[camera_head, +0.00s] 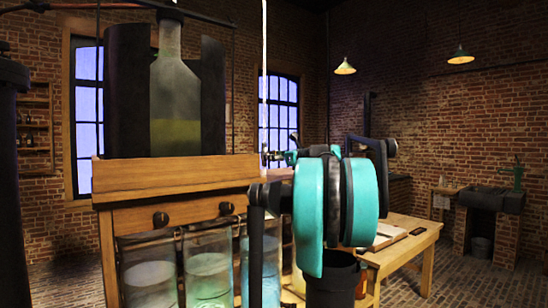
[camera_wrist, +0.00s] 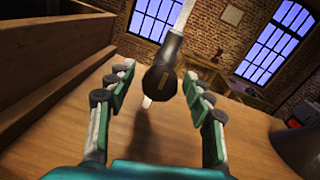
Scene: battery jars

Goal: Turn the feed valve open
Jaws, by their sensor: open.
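In the wrist view a dark, round-ended fitting (camera_wrist: 163,78) hangs on a pale tube, with a short pale stub below it. I take it for the feed valve, but its handle and setting cannot be made out. My gripper (camera_wrist: 157,74) is open, with its teal and grey fingers on either side of the fitting and gaps on both sides. I cannot tell how far beyond the fingertips the fitting is. In the head view my gripper (camera_head: 278,156) reaches left to the foot of the thin pale tube (camera_head: 264,75), beside the wooden cabinet. My teal wrist hides much there.
A glass bottle (camera_head: 176,95) between dark panels stands on the wooden cabinet (camera_head: 180,180). Several glass jars with liquid (camera_head: 208,270) stand below it. A wooden table (camera_head: 415,245) is at right, with a sink (camera_head: 490,198) farther back. Open floor lies between.

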